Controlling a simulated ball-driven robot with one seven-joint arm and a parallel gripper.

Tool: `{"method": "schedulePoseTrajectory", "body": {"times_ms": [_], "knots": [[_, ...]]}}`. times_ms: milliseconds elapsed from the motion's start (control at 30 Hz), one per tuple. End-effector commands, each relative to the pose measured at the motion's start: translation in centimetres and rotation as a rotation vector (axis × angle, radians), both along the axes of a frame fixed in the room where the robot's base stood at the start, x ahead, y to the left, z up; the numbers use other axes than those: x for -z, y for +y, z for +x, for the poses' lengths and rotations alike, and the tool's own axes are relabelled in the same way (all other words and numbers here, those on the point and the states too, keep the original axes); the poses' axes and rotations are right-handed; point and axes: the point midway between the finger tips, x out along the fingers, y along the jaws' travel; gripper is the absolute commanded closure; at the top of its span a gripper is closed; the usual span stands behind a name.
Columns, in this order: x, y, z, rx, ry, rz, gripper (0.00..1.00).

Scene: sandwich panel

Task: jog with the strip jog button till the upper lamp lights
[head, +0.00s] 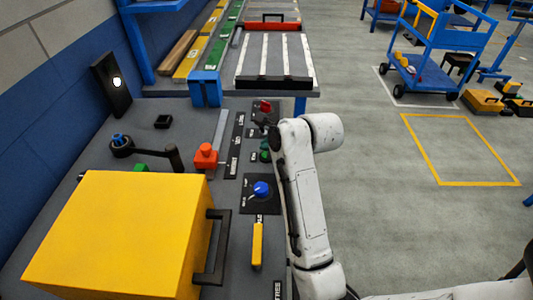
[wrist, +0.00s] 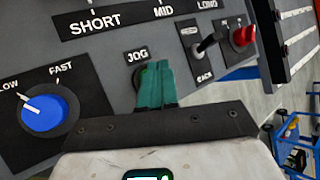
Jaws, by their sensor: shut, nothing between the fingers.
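My gripper (wrist: 155,88) is shut and empty in the wrist view, its teal fingers together at the panel just under the JOG label (wrist: 137,56). The strip jog button (wrist: 141,78) shows only as a dark round edge behind the fingers; contact or pressing cannot be told. In the head view small green parts (head: 265,156) show beside my arm; my fingertips are not clear there. A black lamp plate (head: 109,97) stands at the back left with one bright white lamp (head: 116,82). I cannot tell whether this is the upper lamp.
A blue knob (wrist: 45,113) with a FAST mark lies left of my gripper; a black lever switch (wrist: 206,44) and red knob (wrist: 243,36) lie right.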

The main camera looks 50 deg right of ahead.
Motion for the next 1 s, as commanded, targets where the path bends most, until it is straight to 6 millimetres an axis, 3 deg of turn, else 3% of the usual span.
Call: {"method": "schedulePoseTrajectory", "body": {"times_ms": [567,1000], "knots": [[-5.0,0.0,0.0,0.000,-0.001,0.000,1.00],[-5.0,0.0,0.0,-0.001,-0.001,0.000,1.00]]}}
